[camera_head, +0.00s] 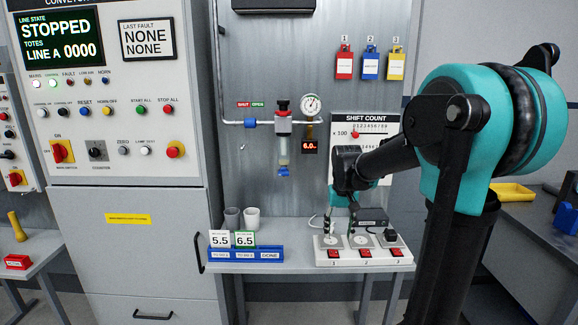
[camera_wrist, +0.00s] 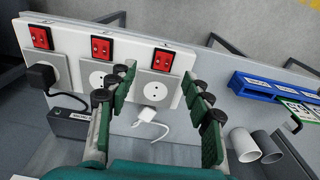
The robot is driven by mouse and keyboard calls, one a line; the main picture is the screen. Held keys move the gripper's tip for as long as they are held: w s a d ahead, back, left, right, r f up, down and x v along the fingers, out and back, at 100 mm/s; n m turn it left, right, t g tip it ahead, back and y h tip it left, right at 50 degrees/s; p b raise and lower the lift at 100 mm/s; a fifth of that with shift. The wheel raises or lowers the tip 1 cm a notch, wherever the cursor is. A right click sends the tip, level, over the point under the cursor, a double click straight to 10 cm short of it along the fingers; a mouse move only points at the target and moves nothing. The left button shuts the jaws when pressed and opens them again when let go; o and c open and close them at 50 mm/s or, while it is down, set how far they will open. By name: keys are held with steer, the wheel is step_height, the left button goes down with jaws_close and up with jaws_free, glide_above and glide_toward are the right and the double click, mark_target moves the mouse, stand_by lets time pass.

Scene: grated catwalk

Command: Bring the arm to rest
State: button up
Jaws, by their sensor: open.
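My teal and black arm (camera_head: 470,120) stands at the right of the head view and reaches left over the bench. My gripper (camera_head: 346,222) points down above the socket strip; in the wrist view its two green fingers (camera_wrist: 160,80) are apart with nothing held between them. The white socket strip (camera_head: 385,262) lies below it, with its end socket (camera_wrist: 154,91) seen between the fingers. A white plug (camera_wrist: 151,116) with a cable lies loose beside the strip. Whether the fingertips touch the strip, I cannot tell.
A black plug (camera_wrist: 41,77) sits in the far socket, with a black box (camera_wrist: 70,116) near it. A blue holder (camera_head: 245,254) with number cards and two cups (camera_head: 252,217) stand left on the bench. A panel with pipe and gauge (camera_head: 311,104) rises behind.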

steer(key=s+d+f+t, duration=0.1)
steer(key=s+f, duration=0.5)
steer(key=s, duration=0.3)
steer(key=s+d+f+t, duration=0.2)
steer(key=s+f, duration=0.4)
steer(key=s, duration=0.4)
steer(key=shift+t, duration=0.3)
